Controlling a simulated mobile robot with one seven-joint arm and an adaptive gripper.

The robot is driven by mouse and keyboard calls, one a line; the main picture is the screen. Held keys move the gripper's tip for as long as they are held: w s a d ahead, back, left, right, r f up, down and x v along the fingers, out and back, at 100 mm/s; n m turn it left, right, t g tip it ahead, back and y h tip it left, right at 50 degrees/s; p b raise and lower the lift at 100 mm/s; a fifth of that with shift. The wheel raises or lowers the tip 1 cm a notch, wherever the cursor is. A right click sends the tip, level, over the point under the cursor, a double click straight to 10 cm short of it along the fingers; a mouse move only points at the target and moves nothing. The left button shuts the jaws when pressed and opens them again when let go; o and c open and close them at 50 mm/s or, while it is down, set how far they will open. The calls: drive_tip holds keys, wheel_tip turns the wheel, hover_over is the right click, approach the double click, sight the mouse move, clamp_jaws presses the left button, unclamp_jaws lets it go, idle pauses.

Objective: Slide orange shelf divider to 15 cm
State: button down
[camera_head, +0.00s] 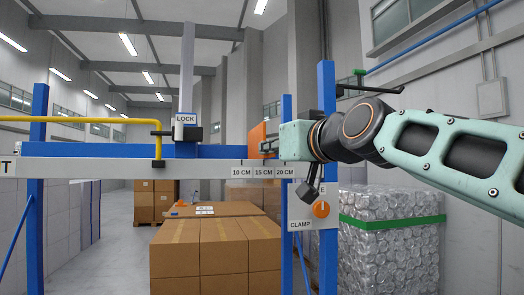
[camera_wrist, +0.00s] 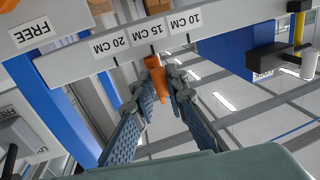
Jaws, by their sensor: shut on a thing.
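The orange shelf divider (camera_head: 257,137) stands upright behind the white front rail (camera_head: 120,168), above the printed 10, 15 and 20 CM labels. In the wrist view the divider (camera_wrist: 155,85) appears roughly lined up with the 15 CM label (camera_wrist: 144,32), which reads upside down. My gripper (camera_head: 269,150) reaches it from the right. In the wrist view my gripper (camera_wrist: 164,88) has its fingers on both sides of the divider, shut on it. The divider's lower part is hidden by the rail in the head view.
A LOCK block (camera_head: 185,133) and a yellow bar (camera_head: 80,120) are to the left. A CLAMP plate with an orange knob (camera_head: 321,209) hangs below my wrist on the blue frame. Cardboard boxes (camera_head: 215,260) and wrapped bottles (camera_head: 390,240) stand below.

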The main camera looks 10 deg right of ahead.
drive_tip(key=c, duration=2)
unclamp_jaws()
drive_tip(key=shift+a, duration=0.15)
drive_tip(key=shift+o, duration=0.2)
drive_tip(key=s+d, duration=0.2)
drive_tip(key=s, duration=1)
drive_tip(key=shift+d, duration=0.2)
drive_tip(key=shift+w, duration=0.1)
